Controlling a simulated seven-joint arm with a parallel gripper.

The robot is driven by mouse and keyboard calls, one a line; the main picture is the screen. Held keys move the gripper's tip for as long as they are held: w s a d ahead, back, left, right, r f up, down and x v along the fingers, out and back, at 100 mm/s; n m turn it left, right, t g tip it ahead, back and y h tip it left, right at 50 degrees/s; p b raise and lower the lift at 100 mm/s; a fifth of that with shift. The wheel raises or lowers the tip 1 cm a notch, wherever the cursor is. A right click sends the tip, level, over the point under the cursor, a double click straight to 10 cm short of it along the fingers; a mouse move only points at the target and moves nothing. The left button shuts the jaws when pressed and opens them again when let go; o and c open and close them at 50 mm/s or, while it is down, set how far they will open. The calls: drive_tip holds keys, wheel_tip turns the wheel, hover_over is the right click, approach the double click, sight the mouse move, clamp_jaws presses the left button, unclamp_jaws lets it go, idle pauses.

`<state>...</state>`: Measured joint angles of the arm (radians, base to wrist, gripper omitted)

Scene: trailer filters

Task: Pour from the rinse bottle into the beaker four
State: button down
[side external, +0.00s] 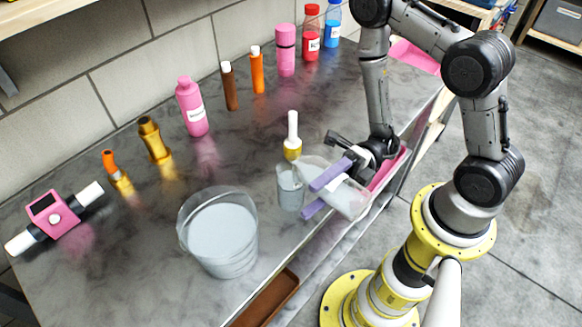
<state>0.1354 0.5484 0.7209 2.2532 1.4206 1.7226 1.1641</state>
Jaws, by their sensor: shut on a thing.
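My gripper (309,200) has purple fingers and is shut on a translucent, pale grey vessel, which looks like the rinse bottle (352,203). It is tilted well over, with its upper left end at the rim of a small clear beaker, apparently beaker four (289,194). The beaker stands upright on the bench and holds something greyish. The fingers and bottle partly cover its right side. I cannot make out a stream between the two, nor whether they touch.
A large clear bucket (218,262) of pale liquid stands left of the beaker on the grey bench (130,235). A white-and-gold tool (292,138) stands just behind. A pink bottle (192,108) and several other bottles line the back. The bench's front edge is close.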

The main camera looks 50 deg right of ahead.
drive_tip(key=shift+r+m, duration=0.2)
drive_tip(key=shift+m, duration=0.1)
idle(0.4)
drive_tip(key=n, duration=0.2)
drive_tip(key=f+n+g, duration=0.1)
drive_tip(key=shift+s+n, duration=0.3)
drive_tip(key=shift+n, duration=0.1)
wheel_tip(320, 180, down, 8)
drive_tip(key=n+g+h, duration=0.2)
drive_tip(key=n+g, duration=0.1)
drive_tip(key=n, duration=1.4)
drive_tip(key=shift+r, duration=2.6)
